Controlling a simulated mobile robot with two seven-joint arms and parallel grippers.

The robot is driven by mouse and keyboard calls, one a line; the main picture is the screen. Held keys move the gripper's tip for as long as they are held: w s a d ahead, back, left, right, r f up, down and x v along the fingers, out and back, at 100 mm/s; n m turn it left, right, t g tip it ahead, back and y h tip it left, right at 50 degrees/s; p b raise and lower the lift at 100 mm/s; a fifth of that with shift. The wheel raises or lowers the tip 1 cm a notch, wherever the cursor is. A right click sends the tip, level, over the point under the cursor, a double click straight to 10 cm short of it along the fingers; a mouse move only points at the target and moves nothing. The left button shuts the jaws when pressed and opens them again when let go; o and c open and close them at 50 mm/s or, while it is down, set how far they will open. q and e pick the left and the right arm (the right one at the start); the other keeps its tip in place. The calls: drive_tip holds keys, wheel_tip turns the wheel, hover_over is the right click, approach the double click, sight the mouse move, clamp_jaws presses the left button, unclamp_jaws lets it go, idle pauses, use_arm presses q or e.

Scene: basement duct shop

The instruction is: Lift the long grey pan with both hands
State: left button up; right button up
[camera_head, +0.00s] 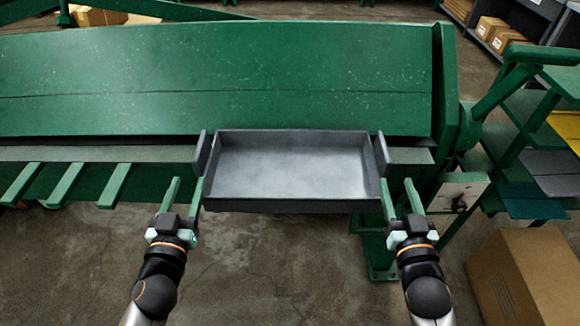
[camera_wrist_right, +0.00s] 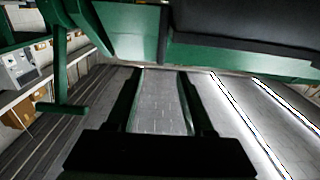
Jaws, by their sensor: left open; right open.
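The long grey pan (camera_head: 290,168) is a shallow open tray lying level at the front edge of the green machine. It has an upright grey tab at its left end (camera_head: 201,153) and another at its right end (camera_head: 382,154). My left gripper (camera_head: 184,184) is open and empty by the pan's front left corner. My right gripper (camera_head: 398,186) is open and empty by the front right corner. Whether either inner finger touches the pan, I cannot tell. The right wrist view shows my right gripper's parted fingers (camera_wrist_right: 161,78) and a dark grey shape, probably the pan (camera_wrist_right: 250,25).
The green machine (camera_head: 230,70) fills the back, with several green bars (camera_head: 65,184) jutting forward at left. A cardboard box (camera_head: 530,275) stands on the floor at lower right, beneath green shelving (camera_head: 525,110). The concrete floor (camera_head: 285,260) between my arms is clear.

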sight(199, 144)
use_arm(q)
drive_tip(key=w, duration=1.2)
drive_tip(key=shift+w, duration=0.3)
use_arm(e)
drive_tip(key=w, duration=1.2)
drive_tip(key=shift+w, duration=0.25)
use_arm(q)
clamp_jaws()
use_arm(e)
drive_tip(key=shift+f, duration=0.1)
clamp_jaws()
use_arm(q)
drive_tip(key=shift+r, duration=0.2)
use_arm(e)
drive_tip(key=shift+r, duration=0.25)
